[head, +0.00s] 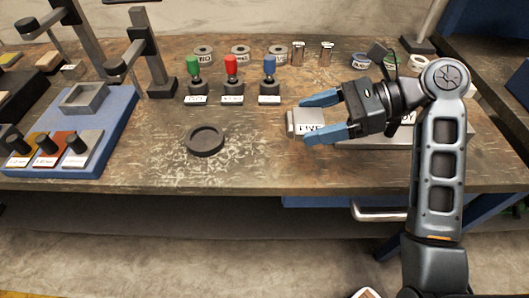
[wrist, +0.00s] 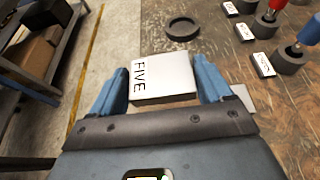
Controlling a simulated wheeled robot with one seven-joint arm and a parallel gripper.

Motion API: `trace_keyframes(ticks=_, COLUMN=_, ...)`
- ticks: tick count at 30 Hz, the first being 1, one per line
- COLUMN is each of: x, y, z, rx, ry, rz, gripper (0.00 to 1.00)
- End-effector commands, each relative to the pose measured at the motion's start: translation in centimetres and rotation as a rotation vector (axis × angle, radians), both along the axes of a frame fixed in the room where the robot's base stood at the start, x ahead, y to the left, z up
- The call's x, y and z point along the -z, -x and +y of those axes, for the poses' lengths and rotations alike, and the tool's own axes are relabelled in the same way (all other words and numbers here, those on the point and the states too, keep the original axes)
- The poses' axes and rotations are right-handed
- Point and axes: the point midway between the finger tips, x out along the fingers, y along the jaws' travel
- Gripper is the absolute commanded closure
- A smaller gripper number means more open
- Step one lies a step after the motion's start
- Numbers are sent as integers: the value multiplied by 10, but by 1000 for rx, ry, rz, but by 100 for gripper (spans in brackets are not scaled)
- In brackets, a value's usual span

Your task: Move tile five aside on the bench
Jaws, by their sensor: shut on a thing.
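Tile five is a pale grey block labelled FIVE, seen in the head view (head: 303,122) at the right-centre of the bench (head: 240,165). It also shows in the wrist view (wrist: 165,80), with its label facing up. My gripper (head: 322,118) has its two blue fingers on either side of the tile and is shut on it. In the wrist view the fingers (wrist: 165,85) flank the tile's near part. A long pale grey block (head: 370,138) lies behind my gripper, partly hidden by it. I cannot tell whether the tile touches the bench.
A round dark dish (head: 205,140) lies left of the tile. Green (head: 193,66), red (head: 231,66) and blue (head: 269,66) knobbed tools stand in holders behind it. A blue tray (head: 100,150) is at the left. The bench between dish and tile is clear.

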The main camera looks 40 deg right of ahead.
Motion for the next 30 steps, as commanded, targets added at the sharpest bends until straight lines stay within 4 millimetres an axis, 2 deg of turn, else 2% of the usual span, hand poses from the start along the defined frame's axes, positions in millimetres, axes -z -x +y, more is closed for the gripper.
trace_keyframes(ticks=9, x=38, y=-44, z=46, rx=-5, ry=-1, rz=-1, gripper=79)
trace_keyframes(ticks=15, x=56, y=-66, z=67, rx=-2, ry=-1, rz=-1, gripper=79)
trace_keyframes(ticks=23, x=66, y=-73, z=74, rx=-1, ry=0, rz=-1, gripper=79)
trace_keyframes(ticks=30, x=97, y=-72, z=74, rx=-1, ry=-2, rz=0, gripper=79)
